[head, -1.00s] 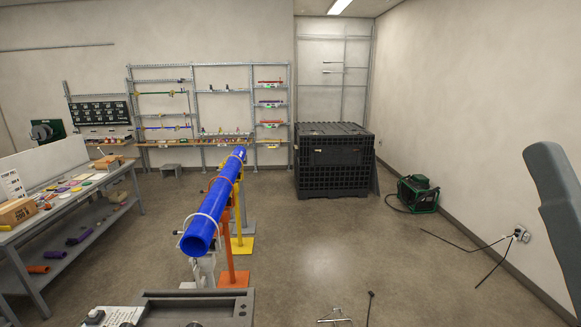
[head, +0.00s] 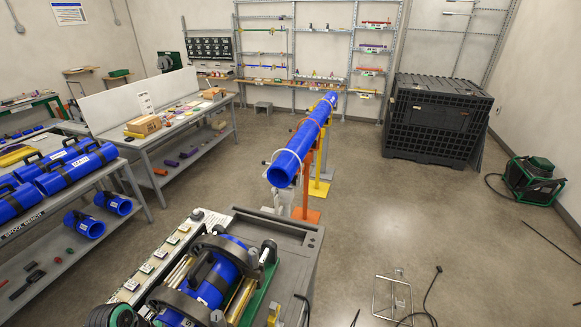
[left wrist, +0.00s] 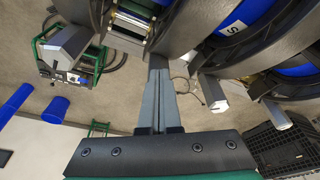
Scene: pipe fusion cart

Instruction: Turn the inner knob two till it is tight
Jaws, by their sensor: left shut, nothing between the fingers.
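The pipe fusion machine (head: 205,285) sits on the cart at the bottom of the head view, its dark clamp rings around a blue pipe. In the left wrist view, my left gripper (left wrist: 158,75) is shut and empty, its fingers pointing up the picture beside the dark clamp rings (left wrist: 187,28). I cannot tell which is inner knob two or whether the fingers touch anything. My right gripper is in neither current view.
A long blue pipe (head: 302,140) rests on orange and yellow stands beyond the cart. A bench with blue spools (head: 75,170) stands left. A black crate (head: 437,120) and green machine (head: 535,180) stand right. Open floor lies ahead right.

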